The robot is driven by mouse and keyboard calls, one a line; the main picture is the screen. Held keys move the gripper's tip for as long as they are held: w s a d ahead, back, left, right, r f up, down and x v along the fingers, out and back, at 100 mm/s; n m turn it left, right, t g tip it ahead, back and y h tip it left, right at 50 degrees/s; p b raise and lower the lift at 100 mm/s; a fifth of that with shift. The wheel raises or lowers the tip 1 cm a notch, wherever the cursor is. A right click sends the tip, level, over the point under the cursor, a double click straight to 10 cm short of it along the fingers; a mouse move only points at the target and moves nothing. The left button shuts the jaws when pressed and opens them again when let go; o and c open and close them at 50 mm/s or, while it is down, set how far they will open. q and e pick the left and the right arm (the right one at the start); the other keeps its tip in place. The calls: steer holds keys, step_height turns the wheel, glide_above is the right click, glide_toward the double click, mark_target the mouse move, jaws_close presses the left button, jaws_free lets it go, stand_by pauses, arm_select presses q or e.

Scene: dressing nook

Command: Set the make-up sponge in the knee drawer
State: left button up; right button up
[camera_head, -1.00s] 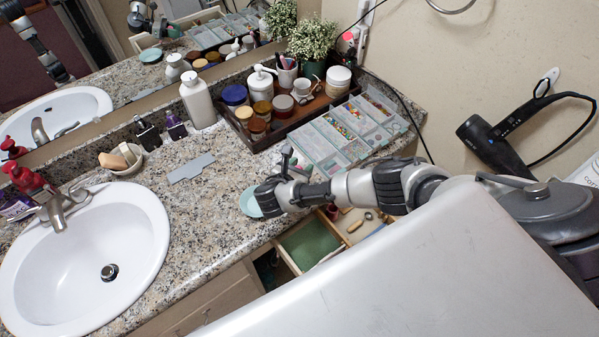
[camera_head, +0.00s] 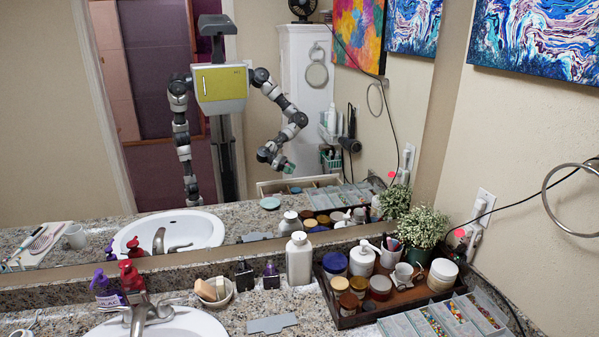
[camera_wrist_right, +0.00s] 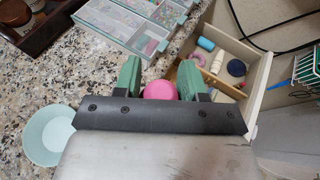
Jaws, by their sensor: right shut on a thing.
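The make-up sponge (camera_wrist_right: 160,90) is a round pink thing between the green fingers of my right gripper (camera_wrist_right: 160,84) in the right wrist view. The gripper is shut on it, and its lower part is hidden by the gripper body. The knee drawer (camera_wrist_right: 262,72) is open just beyond and to the right of the fingers. The sponge appears above the counter's edge beside the drawer; its height is hard to judge. In the head view, my right gripper (camera_head: 282,165) and the open drawer (camera_head: 265,188) show only in the mirror. My left gripper is not visible.
The drawer holds a blue spool (camera_wrist_right: 206,44), a pink ring (camera_wrist_right: 198,59), a dark round thing (camera_wrist_right: 236,68) and other small items. A pale teal dish (camera_wrist_right: 48,135) stands on the counter at left. A compartment organizer (camera_wrist_right: 125,28) and a brown tray (camera_head: 345,321) lie beyond.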

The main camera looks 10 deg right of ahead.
steer(key=w+a+r+n+t+y+b, duration=0.1)
steer(key=w+a+r+n+t+y, duration=0.25)
steer(key=r, duration=0.55)
steer(key=w+a+r+n+t+y+b, duration=0.1)
steer(key=a+r+n+t+y, duration=0.1)
steer(key=a+r+n+y, duration=0.45)
steer(key=s+d+y, duration=0.1)
steer(key=s, duration=0.7)
steer(key=shift+s+d+n, duration=0.3)
steer(key=shift+d+n, duration=0.05)
steer(key=shift+n, duration=0.05)
steer(key=shift+w+f, duration=0.1)
